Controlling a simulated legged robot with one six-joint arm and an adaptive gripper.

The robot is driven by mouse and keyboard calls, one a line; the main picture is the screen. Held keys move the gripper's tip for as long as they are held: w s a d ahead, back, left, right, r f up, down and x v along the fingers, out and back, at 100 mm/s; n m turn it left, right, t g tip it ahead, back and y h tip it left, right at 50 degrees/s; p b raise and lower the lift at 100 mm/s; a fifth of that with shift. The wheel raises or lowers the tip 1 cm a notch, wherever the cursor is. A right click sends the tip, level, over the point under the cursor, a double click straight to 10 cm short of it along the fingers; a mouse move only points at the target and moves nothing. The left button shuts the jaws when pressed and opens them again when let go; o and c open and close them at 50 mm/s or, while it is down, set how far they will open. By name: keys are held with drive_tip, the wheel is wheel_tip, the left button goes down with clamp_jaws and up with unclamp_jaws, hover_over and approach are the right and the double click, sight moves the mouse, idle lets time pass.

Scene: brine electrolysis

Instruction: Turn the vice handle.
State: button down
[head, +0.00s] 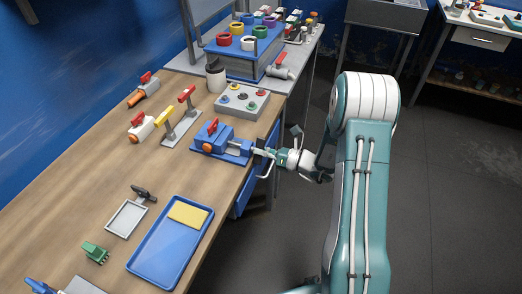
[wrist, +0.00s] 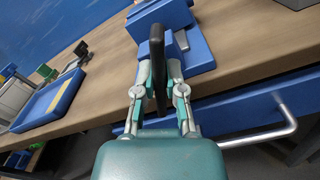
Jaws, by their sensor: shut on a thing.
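The blue vice (head: 222,143) stands at the right edge of the wooden workbench, and a small red part shows above it. In the wrist view the vice (wrist: 200,52) is just ahead of my gripper. The vice handle (wrist: 158,50) is a dark upright bar there, between the two fingers. My gripper (wrist: 160,82) is shut on the handle, with one finger on each side. In the head view my gripper (head: 264,153) reaches the vice from the right, and the handle is too small to make out clearly.
A silver drawer handle (wrist: 270,137) sticks out below the bench edge, close to my gripper's right. A blue tray (head: 171,240) with a yellow block lies nearer on the bench. A grey button box (head: 242,103) stands behind the vice.

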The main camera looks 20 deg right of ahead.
drive_tip(key=n, duration=0.4)
drive_tip(key=shift+n, duration=0.4)
drive_tip(key=n, duration=0.4)
drive_tip(key=shift+s+a, duration=0.1)
drive_tip(key=n, duration=0.5)
drive_tip(key=shift+f, duration=0.1)
drive_tip(key=shift+s+f+n, duration=0.1)
drive_tip(key=shift+n, duration=1.8)
drive_tip(key=shift+a, duration=0.1)
drive_tip(key=c, duration=0.7)
unclamp_jaws()
drive_tip(key=shift+f, duration=0.1)
